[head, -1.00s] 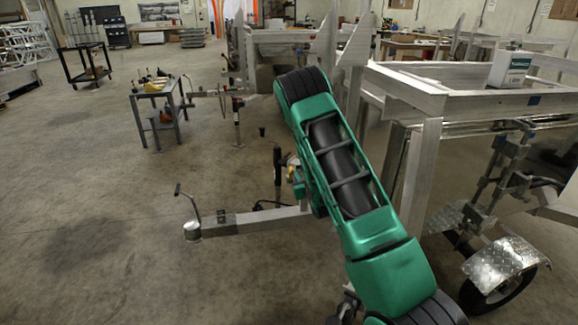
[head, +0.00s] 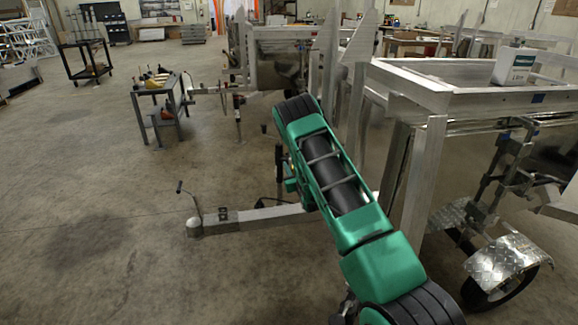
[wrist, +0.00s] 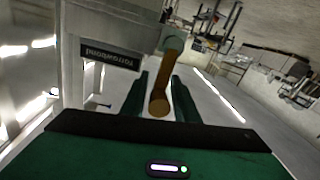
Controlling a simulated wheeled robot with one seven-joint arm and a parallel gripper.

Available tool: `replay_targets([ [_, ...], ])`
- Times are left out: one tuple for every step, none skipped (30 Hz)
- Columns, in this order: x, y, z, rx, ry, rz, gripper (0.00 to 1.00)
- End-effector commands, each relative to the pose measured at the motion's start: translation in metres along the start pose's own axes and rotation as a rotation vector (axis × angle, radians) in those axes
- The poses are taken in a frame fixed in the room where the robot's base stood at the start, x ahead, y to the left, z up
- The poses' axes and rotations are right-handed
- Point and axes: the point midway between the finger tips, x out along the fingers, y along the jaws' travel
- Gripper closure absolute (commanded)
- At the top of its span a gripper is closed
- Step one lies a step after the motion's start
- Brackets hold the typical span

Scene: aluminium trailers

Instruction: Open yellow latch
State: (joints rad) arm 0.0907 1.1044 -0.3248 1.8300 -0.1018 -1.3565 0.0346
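The yellow latch (wrist: 160,95) shows in the wrist view as a brownish-yellow lever with a rounded end, hanging from a grey-green pivot at the top of the picture. My gripper (wrist: 159,82) is open, with one dark green finger on each side of the lever. A narrow gap seems to show beside it, and I cannot tell whether either finger touches. In the head view my green arm reaches over the trailer drawbar (head: 265,216) and hides the latch and most of the gripper.
A pale metal part with a dark label (wrist: 110,54) is close on the left in the wrist view. The aluminium trailer frame (head: 425,180) stands right of my arm, with a white container (head: 513,66) on top. Open floor (head: 90,180) lies left.

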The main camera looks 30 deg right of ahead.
Motion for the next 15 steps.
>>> replay_targets([
  [0.005, 0.001, -0.002, 0.0, 0.002, 0.0, 0.72],
  [0.007, 0.001, -0.002, 0.001, 0.002, 0.0, 0.72],
  [0.01, 0.001, -0.002, 0.001, 0.002, 0.0, 0.72],
  [0.012, 0.001, -0.003, 0.001, 0.003, 0.0, 0.72],
  [0.014, 0.001, -0.004, 0.001, 0.004, 0.001, 0.72],
  [0.015, 0.001, -0.004, 0.001, 0.004, 0.001, 0.72],
  [0.016, 0.001, -0.004, 0.001, 0.004, 0.001, 0.72],
  [0.017, 0.001, -0.004, 0.001, 0.003, 0.001, 0.72],
  [0.017, 0.001, -0.004, 0.001, 0.003, 0.001, 0.72],
  [0.017, 0.001, -0.004, 0.001, 0.003, 0.001, 0.72],
  [0.017, 0.001, -0.004, 0.001, 0.003, 0.001, 0.72],
  [0.017, 0.001, -0.004, 0.001, 0.003, 0.001, 0.72],
  [0.017, 0.001, -0.004, 0.001, 0.003, 0.001, 0.72],
  [0.017, 0.001, -0.005, 0.001, 0.003, 0.001, 0.72],
  [0.017, 0.001, -0.005, 0.001, 0.003, 0.001, 0.72],
])
